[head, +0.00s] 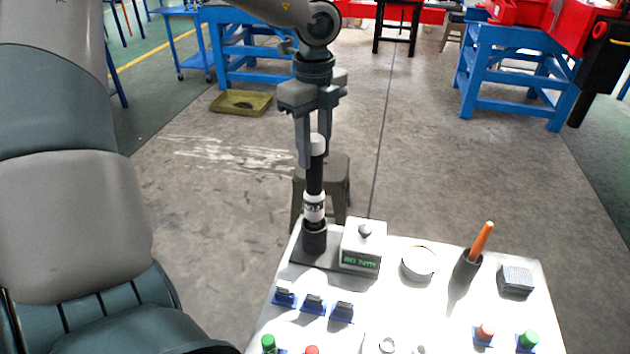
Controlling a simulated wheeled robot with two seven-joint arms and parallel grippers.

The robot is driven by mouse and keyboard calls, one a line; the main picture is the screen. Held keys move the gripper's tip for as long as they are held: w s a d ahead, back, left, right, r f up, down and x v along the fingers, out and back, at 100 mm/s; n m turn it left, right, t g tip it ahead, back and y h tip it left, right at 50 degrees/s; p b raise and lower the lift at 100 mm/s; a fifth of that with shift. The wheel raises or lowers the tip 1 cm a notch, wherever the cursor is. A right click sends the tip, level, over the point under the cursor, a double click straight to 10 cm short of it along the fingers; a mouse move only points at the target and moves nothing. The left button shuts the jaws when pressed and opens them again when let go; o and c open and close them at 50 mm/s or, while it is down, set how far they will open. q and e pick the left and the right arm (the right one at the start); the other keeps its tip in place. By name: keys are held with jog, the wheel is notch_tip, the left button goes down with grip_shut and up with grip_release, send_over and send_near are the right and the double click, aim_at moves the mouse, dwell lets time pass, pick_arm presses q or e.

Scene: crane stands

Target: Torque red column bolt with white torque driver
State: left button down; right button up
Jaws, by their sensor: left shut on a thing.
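My left gripper (314,160) is shut on the upper part of an upright driver. The driver has a white cap, a black shaft (315,182) and a white band with dark marks (314,207). Its lower end sits in a black round holder (314,238) at the far left corner of the white table (400,300); its tip is hidden there. A red-topped piece (486,331) stands at the table's near right, and another red top (312,350) shows at the bottom edge. I cannot tell whether either is the red column bolt. My right gripper is out of view.
Beside the holder is a grey box with a green display (360,248). A round white dish (418,263), an orange-handled tool in a black cup (468,266), a dark block (516,281) and several blue-based pieces (313,304) share the table. A stool (335,180) stands behind.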

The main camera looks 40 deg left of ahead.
pick_arm(q)
jog(key=shift+r+p, duration=0.7)
jog(key=shift+r, duration=2.15)
jog(key=shift+r, duration=0.15)
